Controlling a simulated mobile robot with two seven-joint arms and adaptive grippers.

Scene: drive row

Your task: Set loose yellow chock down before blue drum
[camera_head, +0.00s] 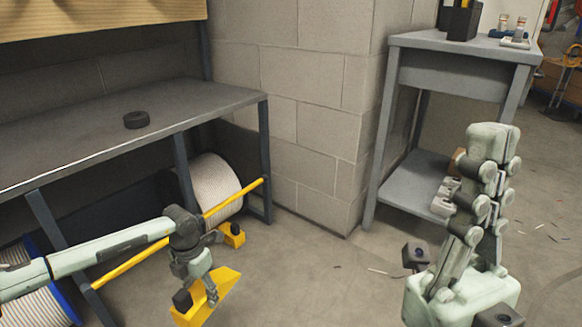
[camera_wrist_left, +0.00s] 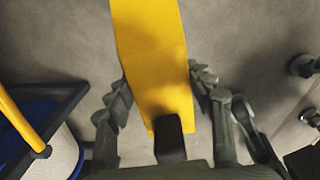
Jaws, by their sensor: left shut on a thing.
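My left gripper (camera_head: 211,290) is shut on a yellow chock (camera_head: 222,290), held low over the floor in front of the rack; I cannot tell whether it touches the floor. In the left wrist view the chock (camera_wrist_left: 150,50) lies between both fingers (camera_wrist_left: 162,88), with a dark block at its near end. The blue drum (camera_head: 28,305), blue-rimmed with pale windings, stands at the lower left, partly hidden by my left arm. The blue drum (camera_wrist_left: 66,150) also shows at lower left in the wrist view. My right gripper (camera_head: 478,185) is raised at the right; its finger gap is unclear.
A pale drum (camera_head: 214,187) stands under the bench (camera_head: 90,135), with another yellow chock (camera_head: 232,236) before it. A yellow rail (camera_head: 110,264) runs along the drums' front. A grey table (camera_head: 425,42) stands at right. Open floor lies between.

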